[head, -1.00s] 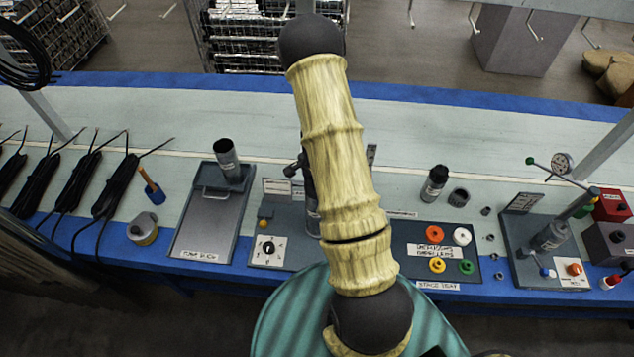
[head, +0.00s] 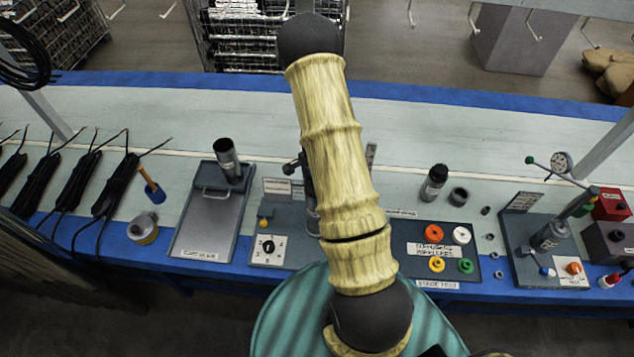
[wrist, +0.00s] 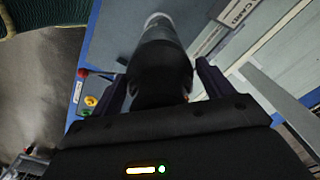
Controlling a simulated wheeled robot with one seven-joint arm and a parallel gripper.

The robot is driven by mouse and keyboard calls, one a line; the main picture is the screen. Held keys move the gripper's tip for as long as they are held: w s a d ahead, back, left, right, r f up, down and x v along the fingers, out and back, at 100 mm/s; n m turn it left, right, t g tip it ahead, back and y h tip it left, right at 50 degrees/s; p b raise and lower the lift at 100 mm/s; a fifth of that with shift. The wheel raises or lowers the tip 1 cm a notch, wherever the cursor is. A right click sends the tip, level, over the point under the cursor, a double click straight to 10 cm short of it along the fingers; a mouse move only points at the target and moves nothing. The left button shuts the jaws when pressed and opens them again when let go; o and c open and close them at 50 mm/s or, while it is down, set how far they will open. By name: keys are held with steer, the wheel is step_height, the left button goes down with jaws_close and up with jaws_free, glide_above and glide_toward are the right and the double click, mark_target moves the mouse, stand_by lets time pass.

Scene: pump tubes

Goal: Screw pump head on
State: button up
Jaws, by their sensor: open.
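In the wrist view my gripper (wrist: 164,85) is open. Its two dark fingers stand on either side of a dark cylinder with a black near end (wrist: 160,72) and a greyer far part (wrist: 156,35). This looks like the black pump head on a pump tube; whether the two are joined or the fingers touch it I cannot tell. In the head view my arm hides the gripper and most of this spot. The station plate (head: 258,257) with a dial shows beside my arm. A black-topped cylinder (head: 436,183) stands at the right.
A grey tray (head: 205,228) with an upright dark tube (head: 227,158) stands left. A stage tray (head: 450,278) carries orange, white, yellow and green caps. A dark ring (head: 459,196) stands nearby. A gauge fixture (head: 548,238) stands right. Black cables lie far left. The table's back strip is clear.

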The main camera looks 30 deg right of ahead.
steer(key=shift+n, duration=1.2)
steer(key=shift+f+n+b, duration=0.1)
steer(key=shift+n+b, duration=0.4)
steer(key=shift+n, duration=1.4)
steer(key=shift+n+b, duration=0.3)
steer(key=shift+n, duration=1.5)
